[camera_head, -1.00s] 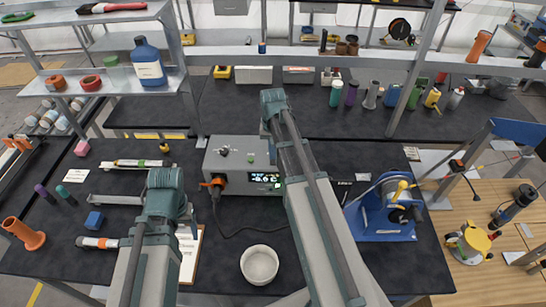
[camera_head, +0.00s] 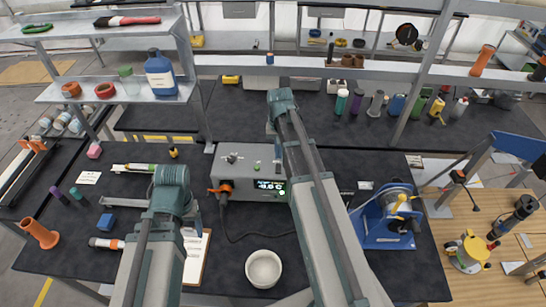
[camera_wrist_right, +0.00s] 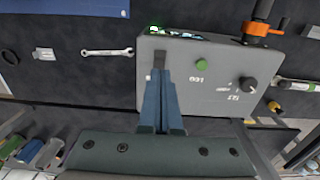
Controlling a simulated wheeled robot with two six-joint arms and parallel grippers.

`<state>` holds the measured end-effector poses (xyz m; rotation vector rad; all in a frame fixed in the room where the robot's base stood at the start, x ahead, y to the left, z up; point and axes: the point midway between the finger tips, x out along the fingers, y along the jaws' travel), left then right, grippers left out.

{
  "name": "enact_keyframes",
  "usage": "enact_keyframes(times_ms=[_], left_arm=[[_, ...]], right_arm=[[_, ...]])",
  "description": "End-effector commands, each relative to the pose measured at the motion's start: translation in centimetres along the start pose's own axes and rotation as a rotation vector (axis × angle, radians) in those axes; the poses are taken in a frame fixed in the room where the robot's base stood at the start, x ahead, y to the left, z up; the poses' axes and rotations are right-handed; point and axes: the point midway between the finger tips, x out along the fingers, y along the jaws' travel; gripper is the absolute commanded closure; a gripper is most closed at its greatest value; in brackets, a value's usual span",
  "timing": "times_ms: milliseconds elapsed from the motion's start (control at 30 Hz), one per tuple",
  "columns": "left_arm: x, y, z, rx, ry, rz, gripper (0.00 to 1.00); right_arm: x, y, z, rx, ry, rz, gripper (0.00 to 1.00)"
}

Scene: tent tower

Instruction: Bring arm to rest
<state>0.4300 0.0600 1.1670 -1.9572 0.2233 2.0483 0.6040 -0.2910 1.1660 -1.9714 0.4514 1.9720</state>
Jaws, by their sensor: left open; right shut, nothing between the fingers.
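My left arm's gripper (camera_head: 196,218) is mostly hidden behind its own wrist in the head view, low over the dark bench left of the grey control box (camera_head: 240,158). It appears open and empty. My right arm reaches forward past the box's right side; its gripper is hidden behind the arm there. In the right wrist view my right gripper (camera_wrist_right: 160,65) is shut, with nothing between the fingers. Its fingers overlap the grey box (camera_wrist_right: 215,75) in that view; I cannot tell whether they touch it.
A white bowl (camera_head: 263,269) stands between the arms. A clipboard (camera_head: 197,255) lies beside the left arm. A blue winch-like device (camera_head: 388,225) stands right of the right arm. A wrench (camera_wrist_right: 106,52) lies near the box. A shelf with a blue bottle (camera_head: 160,75) stands at the left.

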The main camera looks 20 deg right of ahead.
Motion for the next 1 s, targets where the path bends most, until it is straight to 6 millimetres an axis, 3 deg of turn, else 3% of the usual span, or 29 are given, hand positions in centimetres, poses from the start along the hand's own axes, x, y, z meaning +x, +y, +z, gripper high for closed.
enact_keyframes(times_ms=[267, 367, 500, 700, 833, 1000], left_arm=[[0.9, 0.1, -0.1, 0.0, 0.0, 0.0, 0.29], [3.4, 0.3, -0.2, 0.001, 0.0, 0.0, 0.29], [8.2, 0.8, -0.5, 0.003, 0.001, -0.001, 0.29], [13.6, 1.2, -0.9, 0.007, 0.002, -0.002, 0.29], [15.7, 1.4, -1.0, 0.008, 0.003, -0.003, 0.29], [16.6, 1.5, -1.1, 0.009, 0.003, -0.003, 0.29]], right_arm=[[0.9, -0.8, 0.9, -0.025, -0.001, 0.003, 1.0], [3.4, -3.2, 3.9, -0.109, -0.005, 0.013, 1.0], [8.2, -7.7, 10.6, -0.308, -0.01, 0.041, 1.0], [13.6, -11.7, 19.6, -0.579, -0.016, 0.081, 1.0], [15.7, -12.7, 23.4, -0.7, -0.017, 0.099, 1.0], [16.6, -13.2, 25.6, -0.774, -0.018, 0.113, 1.0]])
